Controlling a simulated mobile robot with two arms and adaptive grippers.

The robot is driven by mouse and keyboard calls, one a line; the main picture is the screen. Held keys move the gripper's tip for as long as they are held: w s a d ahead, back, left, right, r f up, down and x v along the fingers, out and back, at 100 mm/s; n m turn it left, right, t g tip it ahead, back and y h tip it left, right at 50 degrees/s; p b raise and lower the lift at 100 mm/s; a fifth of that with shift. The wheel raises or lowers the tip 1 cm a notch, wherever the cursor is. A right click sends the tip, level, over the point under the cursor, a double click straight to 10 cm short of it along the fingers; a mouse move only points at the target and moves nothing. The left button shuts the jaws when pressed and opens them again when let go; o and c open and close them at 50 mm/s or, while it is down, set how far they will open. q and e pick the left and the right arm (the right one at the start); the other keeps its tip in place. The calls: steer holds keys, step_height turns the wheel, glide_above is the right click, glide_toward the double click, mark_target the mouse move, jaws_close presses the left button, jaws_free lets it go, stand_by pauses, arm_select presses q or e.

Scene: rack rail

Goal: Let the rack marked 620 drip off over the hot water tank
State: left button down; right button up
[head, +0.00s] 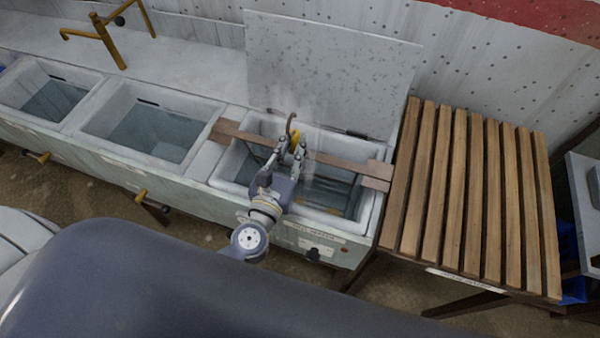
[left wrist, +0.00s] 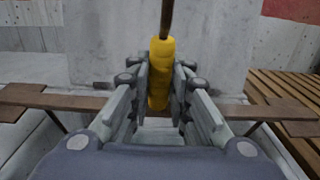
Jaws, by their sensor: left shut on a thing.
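My left gripper (head: 291,150) is shut on the yellow grip (left wrist: 161,70) of a rack's handle, with a dark hook rising above it. The grip stands upright between the fingers in the left wrist view. The gripper is over the rightmost tank (head: 228,160), whose lid (head: 330,70) stands open behind it. Faint steam rises there. A brown bar (head: 345,165) spans this tank, close to the grip. Thin dark lines, perhaps the rack's frame, show in the tank; whether they are under water I cannot tell. No number 620 is readable. My right gripper is not in view.
Two more water-filled tanks (head: 150,130) and (head: 50,98) lie to the left, with a brass tap (head: 103,40) behind. A slatted wooden bench (head: 470,190) with free room adjoins on the right. Valve handles stick out along the front.

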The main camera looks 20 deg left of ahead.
arm_select(q)
steer(key=shift+r+p, duration=0.45)
steer(key=shift+r, duration=0.4)
